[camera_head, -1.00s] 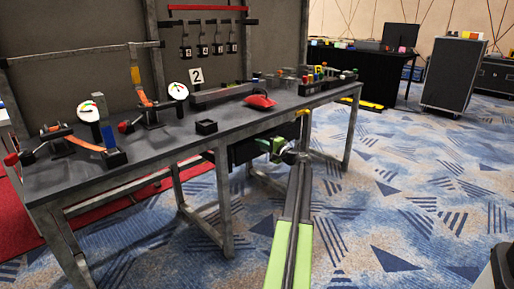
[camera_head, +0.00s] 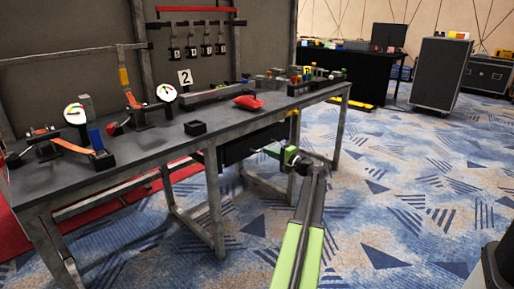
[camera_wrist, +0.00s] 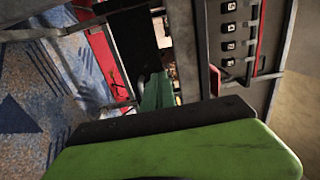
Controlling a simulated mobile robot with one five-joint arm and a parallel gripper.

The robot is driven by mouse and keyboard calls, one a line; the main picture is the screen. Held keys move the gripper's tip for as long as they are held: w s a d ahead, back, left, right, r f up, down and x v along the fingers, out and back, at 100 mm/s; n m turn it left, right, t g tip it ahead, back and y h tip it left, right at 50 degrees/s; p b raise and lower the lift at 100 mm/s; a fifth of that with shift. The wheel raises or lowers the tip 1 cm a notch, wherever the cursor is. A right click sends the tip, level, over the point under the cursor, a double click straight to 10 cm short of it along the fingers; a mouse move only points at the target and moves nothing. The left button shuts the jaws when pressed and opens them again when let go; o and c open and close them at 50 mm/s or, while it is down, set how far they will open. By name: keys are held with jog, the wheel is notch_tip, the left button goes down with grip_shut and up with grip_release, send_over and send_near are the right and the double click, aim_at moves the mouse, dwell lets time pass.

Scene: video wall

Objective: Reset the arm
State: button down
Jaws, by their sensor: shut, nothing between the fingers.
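My gripper (camera_head: 268,150) is at the end of my green and black arm, in front of the long grey workbench (camera_head: 150,148). It appears a little below the tabletop's front edge and points left in the head view. It is shut and holds nothing. In the wrist view a large green and black part of mine fills the bottom, and a smaller green part (camera_wrist: 156,92) shows above it. The fingertips are too small to make out clearly.
A bench leg (camera_head: 215,200) stands left of my arm. Open carpet (camera_head: 400,200) lies right, with a grey cabinet (camera_head: 441,72) beyond.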

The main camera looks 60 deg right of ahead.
jog(key=shift+v, duration=1.1)
jog(key=w+a+f+n+g+y+p, duration=0.1)
jog(key=w+a+f+n+g+y, duration=0.15)
jog(key=w+a, duration=0.65)
jog(key=w+a+f+n+g+y+p, duration=0.1)
jog(key=w+a+f+n+y, duration=0.2)
jog(key=w+a, duration=0.6)
jog(key=w+a+f+n+g+y+p, duration=0.1)
jog(key=w+a+f+n+g+y, duration=0.1)
jog(key=a, duration=0.9)
jog(key=w+a+f+n+g+y+p, duration=0.1)
jog(key=w+a+f+n+g, duration=0.15)
jog(key=a, duration=0.85)
jog(key=s+a+f+n+g+p, duration=0.1)
jog(key=a+f+n+g, duration=0.15)
jog(key=a, duration=0.75)
jog(key=s+a+f+n+g+p, duration=0.1)
jog(key=a+n+g+p, duration=0.15)
jog(key=a, duration=0.75)
jog(key=s+a+n+g+h+p, duration=0.1)
jog(key=s+a+n+g+h, duration=0.2)
jog(key=a, duration=0.4)
jog(key=s+a+n+g+h+p, duration=0.1)
jog(key=s+a+n+g+h, duration=0.1)
jog(key=s+a, duration=0.45)
notch_tip(320, 180, up, 37)
jog(key=w+p, duration=0.1)
jog(key=p, duration=3.6)
jog(key=shift+w+a+p, duration=0.3)
jog(key=shift+w, duration=0.1)
